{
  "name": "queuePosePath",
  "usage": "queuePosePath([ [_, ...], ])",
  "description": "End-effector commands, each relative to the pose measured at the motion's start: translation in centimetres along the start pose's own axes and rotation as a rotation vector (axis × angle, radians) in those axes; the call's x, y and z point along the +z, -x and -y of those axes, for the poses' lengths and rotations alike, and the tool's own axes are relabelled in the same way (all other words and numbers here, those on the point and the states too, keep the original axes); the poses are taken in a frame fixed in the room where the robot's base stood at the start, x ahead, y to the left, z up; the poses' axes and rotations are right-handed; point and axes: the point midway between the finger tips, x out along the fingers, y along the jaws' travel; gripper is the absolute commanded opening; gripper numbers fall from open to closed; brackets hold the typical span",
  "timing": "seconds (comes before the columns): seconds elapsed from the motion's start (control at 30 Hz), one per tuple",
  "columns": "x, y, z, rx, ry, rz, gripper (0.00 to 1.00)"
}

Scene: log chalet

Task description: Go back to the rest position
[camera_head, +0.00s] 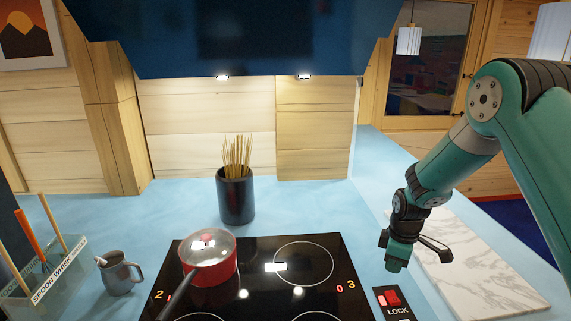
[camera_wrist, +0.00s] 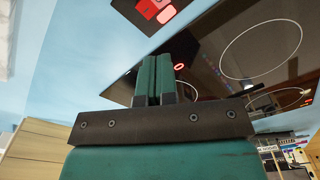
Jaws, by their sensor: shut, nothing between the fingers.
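My gripper (camera_head: 395,265) hangs at the end of my teal arm, above the blue counter to the right of the black cooktop. It points down, near the red lock switch and left of the marble board. In the wrist view my gripper (camera_wrist: 154,62) shows its two teal fingers side by side and closed, with nothing between them. Part of the cooktop (camera_wrist: 215,70) and a red switch (camera_wrist: 157,8) lie beyond the fingers in that view.
A red pot (camera_head: 210,262) with a lid stands on the cooktop (camera_head: 320,255). A dark holder with sticks (camera_head: 236,195) stands behind it. A grey mug (camera_head: 119,275) and a utensil box (camera_head: 45,275) are at left. The lock switch (camera_head: 391,299) and marble board (camera_head: 480,270) are at right.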

Motion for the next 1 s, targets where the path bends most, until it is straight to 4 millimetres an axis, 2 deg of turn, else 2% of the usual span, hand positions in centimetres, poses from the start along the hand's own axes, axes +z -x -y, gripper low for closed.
queuePosePath([
  [0.03, -1.1, 1.8, 1.2, 0.004, -0.017, -0.025, 0.0],
  [0.17, -3.4, 7.2, 6.4, -0.023, -0.1, -0.096, 0.0],
  [0.3, -4.3, 12.2, 13.6, -0.073, -0.188, -0.161, 0.0],
  [0.43, -3.5, 15.4, 20.8, -0.128, -0.261, -0.205, 0.0],
  [0.5, -2.6, 16.5, 24.4, -0.157, -0.294, -0.22, 0.0],
  [0.6, -1.1, 17.4, 28.6, -0.195, -0.333, -0.232, 0.0],
  [0.7, 0.2, 17.7, 31.5, -0.221, -0.36, -0.236, 0.0],
  [0.8, 0.9, 17.8, 33.0, -0.237, -0.376, -0.236, 0.0],
  [1.0, 1.1, 17.9, 33.5, -0.241, -0.38, -0.235, 0.0],
])
